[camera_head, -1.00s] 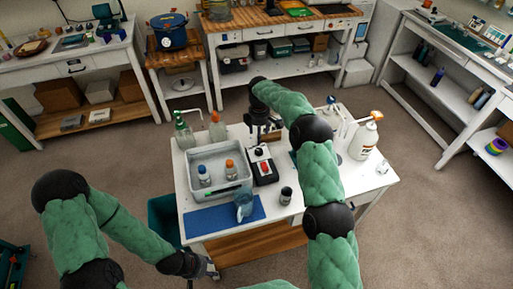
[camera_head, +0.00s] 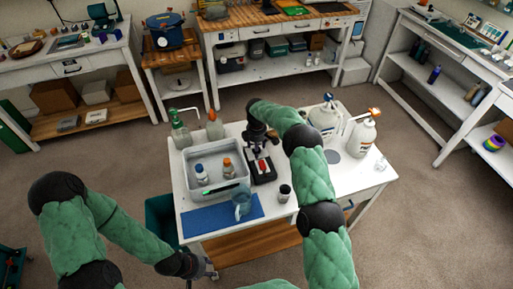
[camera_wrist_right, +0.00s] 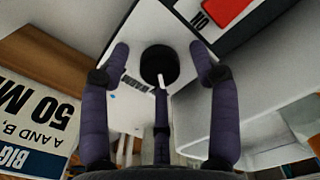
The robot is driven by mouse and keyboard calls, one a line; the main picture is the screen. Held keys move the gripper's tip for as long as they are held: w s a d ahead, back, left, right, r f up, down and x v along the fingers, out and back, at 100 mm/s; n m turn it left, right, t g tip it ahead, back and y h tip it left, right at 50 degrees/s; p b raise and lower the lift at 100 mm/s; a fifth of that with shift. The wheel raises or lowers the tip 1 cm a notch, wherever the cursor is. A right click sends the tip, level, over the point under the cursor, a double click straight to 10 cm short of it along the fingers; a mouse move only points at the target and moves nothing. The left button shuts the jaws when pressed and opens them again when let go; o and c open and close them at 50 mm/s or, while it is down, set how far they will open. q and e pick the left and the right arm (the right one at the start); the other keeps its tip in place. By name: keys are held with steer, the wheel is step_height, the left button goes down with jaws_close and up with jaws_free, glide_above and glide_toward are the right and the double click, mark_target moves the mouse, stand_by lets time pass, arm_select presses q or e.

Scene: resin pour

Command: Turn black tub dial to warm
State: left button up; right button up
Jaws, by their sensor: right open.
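The black control box (camera_head: 264,176) with a red switch stands right of the grey tub (camera_head: 240,166) on the white table. My right gripper (camera_head: 258,143) is over the back end of this box. In the right wrist view the round black dial (camera_wrist_right: 158,62) with a white pointer mark shows between the spread, open fingers of my right gripper (camera_wrist_right: 159,48). Whether they touch it I cannot tell.
The tub holds a blue-capped and an orange-capped bottle. A blue mat (camera_head: 205,217) with a clear jug (camera_head: 242,203) lies in front. A small dark-lidded jar (camera_head: 284,193) is right of the mat. Pump bottles (camera_head: 361,138) stand at the right; spray bottles (camera_head: 180,130) stand behind the tub.

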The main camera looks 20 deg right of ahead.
steer(key=c, duration=1.2)
steer(key=shift+o, duration=0.2)
steer(key=shift+m, duration=0.3)
steer(key=m+b, duration=0.2)
steer(key=m, duration=0.1)
steer(key=shift+m, duration=0.3)
steer(key=m+b, duration=0.1)
steer(key=m, duration=0.4)
steer(key=shift+m, duration=0.4)
